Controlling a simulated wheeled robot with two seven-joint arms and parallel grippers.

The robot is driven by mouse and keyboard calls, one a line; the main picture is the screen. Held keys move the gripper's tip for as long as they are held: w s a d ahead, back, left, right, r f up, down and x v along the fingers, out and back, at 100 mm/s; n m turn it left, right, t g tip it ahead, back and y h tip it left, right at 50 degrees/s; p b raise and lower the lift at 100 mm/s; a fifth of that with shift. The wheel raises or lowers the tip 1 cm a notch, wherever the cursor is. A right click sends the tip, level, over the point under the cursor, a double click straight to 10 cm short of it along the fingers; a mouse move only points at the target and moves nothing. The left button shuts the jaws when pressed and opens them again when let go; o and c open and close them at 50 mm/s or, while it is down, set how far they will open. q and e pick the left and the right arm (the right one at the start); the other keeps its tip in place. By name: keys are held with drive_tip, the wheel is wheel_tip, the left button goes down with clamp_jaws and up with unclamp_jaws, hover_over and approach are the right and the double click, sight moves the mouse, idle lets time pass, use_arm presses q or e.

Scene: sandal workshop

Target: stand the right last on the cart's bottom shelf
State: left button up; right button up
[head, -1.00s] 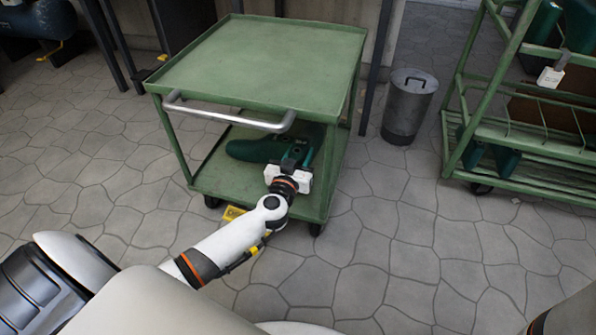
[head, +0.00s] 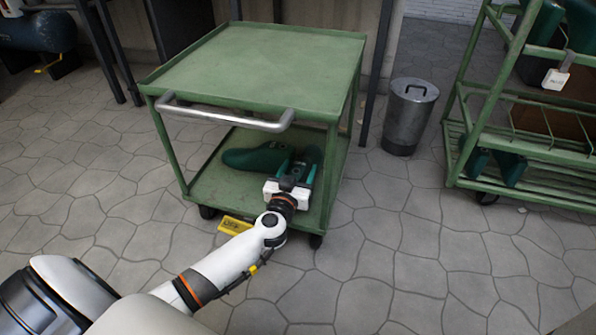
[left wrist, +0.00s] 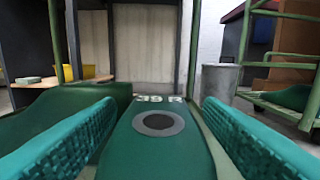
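The right last (head: 313,156) is a dark green foot form at the right of the cart's bottom shelf (head: 215,188). In the left wrist view the right last (left wrist: 165,158) lies straight ahead, with "39 R" and a dark round hole on top. It looks to rest on the shelf; its underside is hidden. My left gripper (head: 297,169) is at the shelf's front edge, its teal fingers either side of the last with narrow gaps, so open. Another green last (head: 247,158) lies to its left. My right gripper is not in view.
The cart's top shelf (head: 255,70) and steel handle (head: 228,118) overhang the bottom shelf. A metal bin (head: 408,120) stands right of the cart, and a green rack (head: 530,150) with more lasts farther right. Front shelf space at left is bare.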

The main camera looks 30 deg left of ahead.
use_arm(q)
drive_tip(key=shift+s+d+p, duration=0.1)
drive_tip(key=shift+s+p, duration=0.25)
drive_tip(key=p+v, duration=0.6)
drive_tip(key=v, duration=0.4)
drive_tip(key=shift+s+r, duration=0.1)
drive_tip(key=shift+s, duration=0.05)
drive_tip(key=shift+s+d, duration=0.15)
drive_tip(key=shift+s, duration=0.3)
